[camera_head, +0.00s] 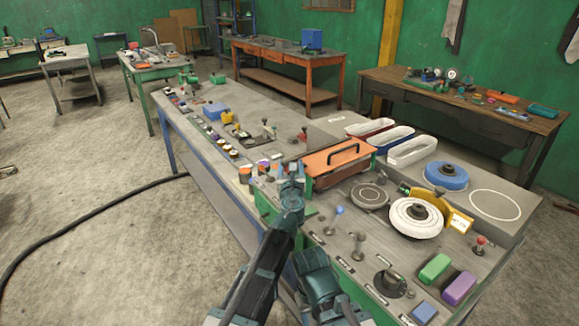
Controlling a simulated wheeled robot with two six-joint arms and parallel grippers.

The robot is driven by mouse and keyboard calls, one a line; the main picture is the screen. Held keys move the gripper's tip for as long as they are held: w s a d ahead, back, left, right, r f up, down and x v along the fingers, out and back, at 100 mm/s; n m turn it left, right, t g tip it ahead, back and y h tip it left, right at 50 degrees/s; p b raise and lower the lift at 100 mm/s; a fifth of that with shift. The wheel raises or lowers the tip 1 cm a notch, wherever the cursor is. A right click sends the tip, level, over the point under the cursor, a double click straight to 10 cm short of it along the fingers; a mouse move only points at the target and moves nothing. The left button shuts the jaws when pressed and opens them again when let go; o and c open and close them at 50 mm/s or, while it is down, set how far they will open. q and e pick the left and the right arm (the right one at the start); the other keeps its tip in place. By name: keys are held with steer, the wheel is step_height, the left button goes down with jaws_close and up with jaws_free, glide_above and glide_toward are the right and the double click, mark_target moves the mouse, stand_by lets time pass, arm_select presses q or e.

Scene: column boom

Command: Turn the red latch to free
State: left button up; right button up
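I cannot make out a red latch for certain. A red-topped lever (480,243) stands upright at the right side of the near bench panel. Another small red-topped lever (304,132) stands behind the orange-lidded box (332,160), which has a black handle and is closed.
The floor left of the bench is open, crossed by a black cable (85,226).

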arm_select(q)
steer(key=shift+a, duration=0.25)
steer(key=c, duration=0.6)
